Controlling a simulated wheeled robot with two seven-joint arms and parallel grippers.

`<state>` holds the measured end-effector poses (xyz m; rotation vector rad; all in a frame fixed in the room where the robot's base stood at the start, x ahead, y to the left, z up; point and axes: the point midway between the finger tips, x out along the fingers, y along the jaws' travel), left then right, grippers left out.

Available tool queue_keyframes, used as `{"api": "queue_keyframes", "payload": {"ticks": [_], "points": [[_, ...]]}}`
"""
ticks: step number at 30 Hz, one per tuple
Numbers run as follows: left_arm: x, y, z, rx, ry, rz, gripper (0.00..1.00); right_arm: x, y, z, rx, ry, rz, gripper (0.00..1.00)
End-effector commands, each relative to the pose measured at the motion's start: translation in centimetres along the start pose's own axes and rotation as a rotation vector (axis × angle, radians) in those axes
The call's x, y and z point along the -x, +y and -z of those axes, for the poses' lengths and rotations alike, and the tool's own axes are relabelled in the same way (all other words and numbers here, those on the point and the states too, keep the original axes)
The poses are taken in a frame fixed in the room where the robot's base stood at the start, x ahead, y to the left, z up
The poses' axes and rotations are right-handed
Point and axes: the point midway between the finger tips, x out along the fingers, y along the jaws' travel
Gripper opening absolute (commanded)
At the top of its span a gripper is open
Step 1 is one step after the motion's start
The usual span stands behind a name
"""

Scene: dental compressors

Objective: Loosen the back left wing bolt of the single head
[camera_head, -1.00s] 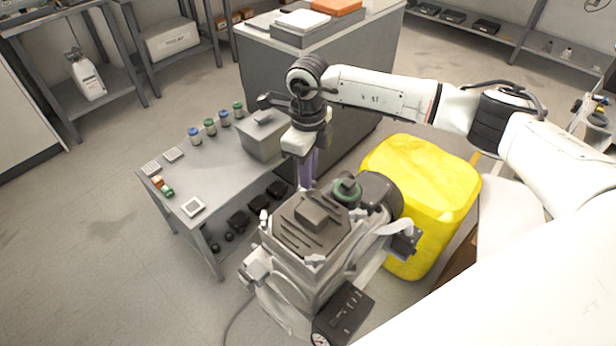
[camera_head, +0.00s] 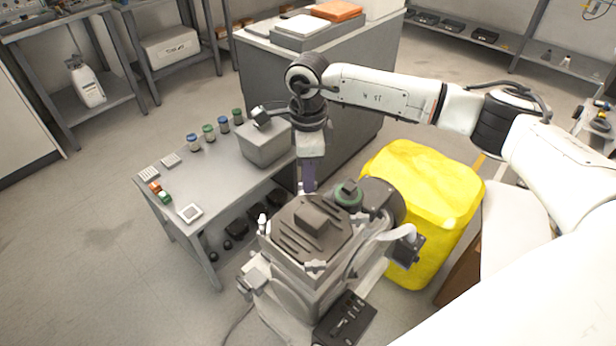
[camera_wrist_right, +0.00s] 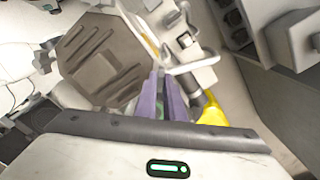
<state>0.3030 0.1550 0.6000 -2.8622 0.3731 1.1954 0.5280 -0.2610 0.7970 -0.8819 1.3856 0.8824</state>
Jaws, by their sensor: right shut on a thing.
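The single head of the compressor (camera_head: 312,215) has a dark ribbed top plate, and it also shows in the right wrist view (camera_wrist_right: 103,62). My right gripper (camera_head: 306,190) points down at the plate's far edge. Its purple fingers (camera_wrist_right: 168,100) are close together and shut on a small piece there, apparently the back left wing bolt, which the fingers mostly hide. Other pale wing bolts show at the plate's left corner (camera_head: 263,223) and front corner (camera_head: 316,266). My left gripper is not in view.
A green-ringed black knob (camera_head: 347,194) and a dark motor cylinder stand close to the right of the fingers. A yellow bin (camera_head: 425,190) is further right. A grey table (camera_head: 215,175) with a grey box (camera_head: 265,143) and several small jars is at left.

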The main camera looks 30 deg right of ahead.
Motion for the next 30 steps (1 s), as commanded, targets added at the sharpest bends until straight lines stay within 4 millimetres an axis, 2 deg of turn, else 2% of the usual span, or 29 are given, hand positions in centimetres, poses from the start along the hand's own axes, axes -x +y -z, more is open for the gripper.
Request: {"api": "queue_keyframes", "payload": {"ticks": [10,11,14,23,26,30], "points": [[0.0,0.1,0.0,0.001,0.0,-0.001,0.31,0.2,-0.1,-0.1,0.002,-0.003,0.004,0.0],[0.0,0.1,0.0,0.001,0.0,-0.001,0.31,0.2,-0.1,-0.1,0.002,-0.003,0.004,0.12],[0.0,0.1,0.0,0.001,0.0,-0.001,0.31,0.2,-0.1,-0.1,0.002,-0.003,0.003,0.27],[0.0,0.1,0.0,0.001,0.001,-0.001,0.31,0.2,-0.1,0.0,0.001,-0.001,0.001,0.27],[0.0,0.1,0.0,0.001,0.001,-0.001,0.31,0.9,-0.1,-0.1,0.001,-0.003,0.003,0.27],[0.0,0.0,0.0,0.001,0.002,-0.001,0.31,3.3,-0.1,-0.1,0.002,-0.004,0.005,0.27]]}}
